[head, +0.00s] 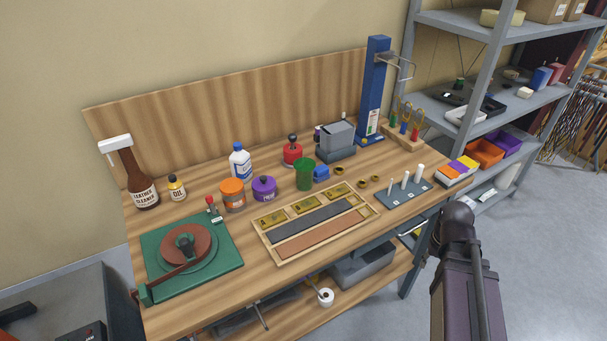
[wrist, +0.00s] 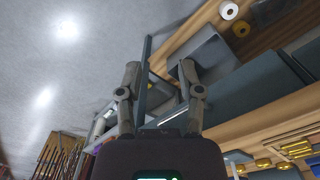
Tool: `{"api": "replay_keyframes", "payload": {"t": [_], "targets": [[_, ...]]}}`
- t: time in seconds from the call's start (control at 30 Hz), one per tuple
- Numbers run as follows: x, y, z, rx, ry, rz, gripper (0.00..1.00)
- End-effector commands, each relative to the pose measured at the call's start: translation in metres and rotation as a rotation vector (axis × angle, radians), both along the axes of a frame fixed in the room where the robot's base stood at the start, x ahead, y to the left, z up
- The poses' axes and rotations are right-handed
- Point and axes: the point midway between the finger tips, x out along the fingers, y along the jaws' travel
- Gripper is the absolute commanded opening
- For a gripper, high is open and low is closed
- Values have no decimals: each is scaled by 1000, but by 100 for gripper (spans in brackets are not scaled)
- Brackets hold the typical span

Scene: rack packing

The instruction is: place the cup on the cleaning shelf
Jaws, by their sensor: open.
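A green, cup-like container (head: 305,174) stands upright on the wooden workbench, behind the long wooden tray. A small white round item with a dark opening (head: 325,297) rests on the bench's lower shelf; I cannot tell whether it is a cup or a roll. No label marks a cleaning shelf; a grey metal shelf rack (head: 460,22) stands at the right. My gripper (wrist: 160,72) is open and empty in the wrist view, its fingers apart, near the bench's underside. In the head view my arm shows at lower right, but the fingers do not.
A blue column (head: 373,90) stands at the back. Open floor lies right of the bench.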

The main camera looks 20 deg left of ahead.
Motion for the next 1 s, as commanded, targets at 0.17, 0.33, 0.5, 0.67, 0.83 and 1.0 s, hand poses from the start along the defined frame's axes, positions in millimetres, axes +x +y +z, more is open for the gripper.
{"api": "replay_keyframes", "payload": {"t": [0.17, 0.33, 0.5, 0.67, 0.83, 1.0], "targets": [[34, 33, 30, -7, -6, 137, 48], [68, 87, 61, -16, -13, 316, 48], [97, 151, 91, -28, -21, 507, 48], [118, 216, 119, -37, -28, 685, 48], [132, 290, 149, -48, -39, 875, 48], [137, 360, 175, -60, -46, 1047, 48]]}}
